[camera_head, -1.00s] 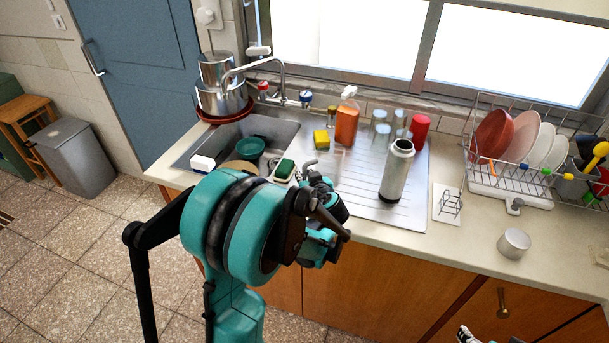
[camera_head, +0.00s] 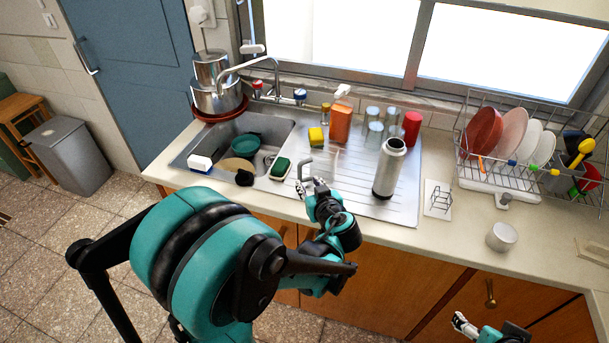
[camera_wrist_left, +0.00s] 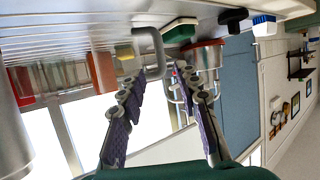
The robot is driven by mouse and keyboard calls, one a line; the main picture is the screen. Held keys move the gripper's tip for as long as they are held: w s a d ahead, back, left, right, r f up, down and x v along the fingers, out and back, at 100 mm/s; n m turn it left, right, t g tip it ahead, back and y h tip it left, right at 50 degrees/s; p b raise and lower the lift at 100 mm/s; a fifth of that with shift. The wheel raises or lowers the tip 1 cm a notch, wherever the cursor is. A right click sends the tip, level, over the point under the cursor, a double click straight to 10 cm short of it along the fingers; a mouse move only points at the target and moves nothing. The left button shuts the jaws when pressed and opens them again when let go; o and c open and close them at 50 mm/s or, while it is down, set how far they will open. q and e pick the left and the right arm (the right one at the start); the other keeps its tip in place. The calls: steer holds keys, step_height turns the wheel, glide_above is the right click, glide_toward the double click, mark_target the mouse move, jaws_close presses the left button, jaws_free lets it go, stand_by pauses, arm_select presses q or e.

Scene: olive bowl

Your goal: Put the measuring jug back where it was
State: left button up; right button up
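The clear measuring jug (camera_head: 324,161) stands on the steel drainboard right of the sink basin, its grey handle facing left. It is so transparent that its outline is faint. In the left wrist view its bent grey handle (camera_wrist_left: 150,42) shows ahead of the fingers, nearer the left-hand one. My left gripper (camera_head: 311,188) is at the counter's front edge, just in front of the jug. In the left wrist view its two fingers (camera_wrist_left: 164,98) are spread apart with nothing between them. My right gripper (camera_head: 464,323) shows only partly at the bottom, low in front of the cabinets.
A steel flask (camera_head: 389,168) stands right of the jug. A dish rack (camera_head: 500,185) stands at right.

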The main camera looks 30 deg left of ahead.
arm_select(q)
steer(key=s+d+m+g+h, duration=0.2)
steer(key=s+d+m+h, duration=0.7)
steer(key=s+d, duration=0.5)
steer(key=shift+s+r+m+h, duration=0.4)
steer(key=shift+s+h, duration=0.2)
steer(key=shift+s, duration=0.5)
